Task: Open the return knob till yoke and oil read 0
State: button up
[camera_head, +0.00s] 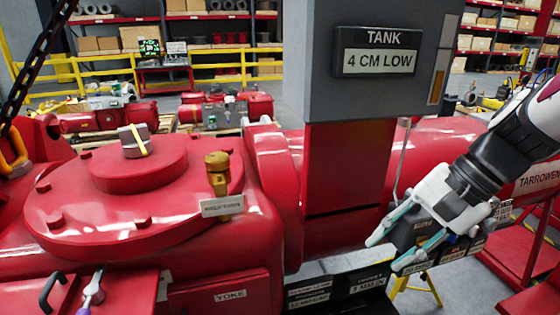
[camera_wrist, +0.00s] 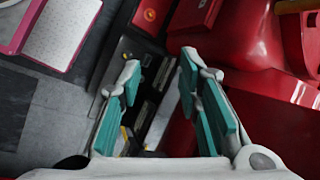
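My gripper (camera_head: 396,246) is at the lower right of the head view, its teal fingers spread beside a dark block with small labels under the red cylinder. In the wrist view my gripper (camera_wrist: 163,112) is open, with nothing held between the fingers. A brass knob-like fitting (camera_head: 218,172) stands upright on the red housing, well left of my gripper, with a white tag (camera_head: 221,205) too small to read. I cannot tell whether it is the return knob. A YOKE label (camera_head: 230,295) is on the red body below; its reading is not visible. No oil reading is legible.
A grey box (camera_head: 310,65) carries a TANK display (camera_head: 376,61) reading 4 CM LOW. A dark label panel (camera_head: 338,286) lies below the red cylinder (camera_head: 440,150). A chain (camera_head: 35,65) hangs at left. Yellow rails (camera_head: 190,58) and shelves stand behind.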

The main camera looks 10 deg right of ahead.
jog(key=w+d+f+m+t+y+b, duration=0.3)
jog(key=w+d+f+m+b, duration=0.1)
jog(key=w+d+f+m, duration=0.35)
jog(key=m+t+h+b, duration=0.7)
jog(key=m+t, duration=0.6)
jog(key=m, duration=0.3)
send_near(456, 238)
jog(key=w, duration=0.8)
jog(key=shift+w+a+r, duration=0.15)
jog(key=shift+w+a, duration=0.1)
jog(key=shift+a, duration=0.1)
jog(key=shift+c, duration=0.3)
grip_shut()
